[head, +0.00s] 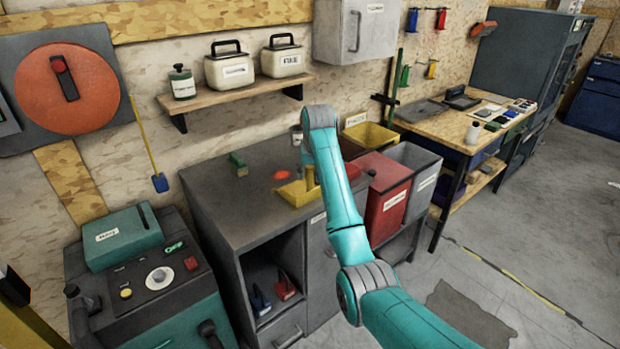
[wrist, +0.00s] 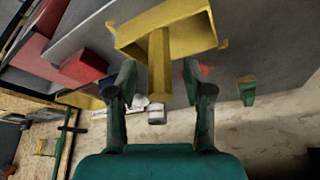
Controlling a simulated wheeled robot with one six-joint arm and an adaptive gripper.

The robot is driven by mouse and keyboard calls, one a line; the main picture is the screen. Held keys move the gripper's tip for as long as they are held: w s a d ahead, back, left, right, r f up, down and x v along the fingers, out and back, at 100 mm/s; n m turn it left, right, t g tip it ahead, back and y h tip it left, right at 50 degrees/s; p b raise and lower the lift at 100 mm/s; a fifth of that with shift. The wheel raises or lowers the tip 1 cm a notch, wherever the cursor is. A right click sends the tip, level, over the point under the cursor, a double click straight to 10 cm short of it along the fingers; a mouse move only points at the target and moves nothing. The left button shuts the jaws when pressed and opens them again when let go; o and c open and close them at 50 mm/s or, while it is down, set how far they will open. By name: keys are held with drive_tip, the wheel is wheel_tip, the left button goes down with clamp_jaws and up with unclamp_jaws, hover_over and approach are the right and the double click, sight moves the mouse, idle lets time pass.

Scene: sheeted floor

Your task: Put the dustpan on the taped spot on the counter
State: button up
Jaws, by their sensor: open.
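The yellow dustpan (head: 292,194) sits on the dark grey counter (head: 225,205), partly hidden by my arm in the head view. In the wrist view the dustpan (wrist: 190,27) is at the top, its handle (wrist: 158,62) pointing between my fingers. My gripper (wrist: 158,85) is open, one finger on each side of the handle, with gaps showing. An orange-red spot (head: 282,174) lies on the counter just behind and left of the dustpan. In the wrist view only a bit of red shows beside the right finger. My fingers are mostly hidden in the head view.
A green brush (head: 237,164) lies on the counter at the back left. A white canister (head: 296,134) stands near the wall. Red (head: 386,200) and grey (head: 418,180) bins and a yellow bin (head: 370,137) stand to the right. The counter's front left is clear.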

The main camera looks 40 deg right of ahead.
drive_tip(key=v, duration=0.8)
drive_tip(key=shift+r, duration=0.35)
drive_tip(key=shift+s, duration=0.1)
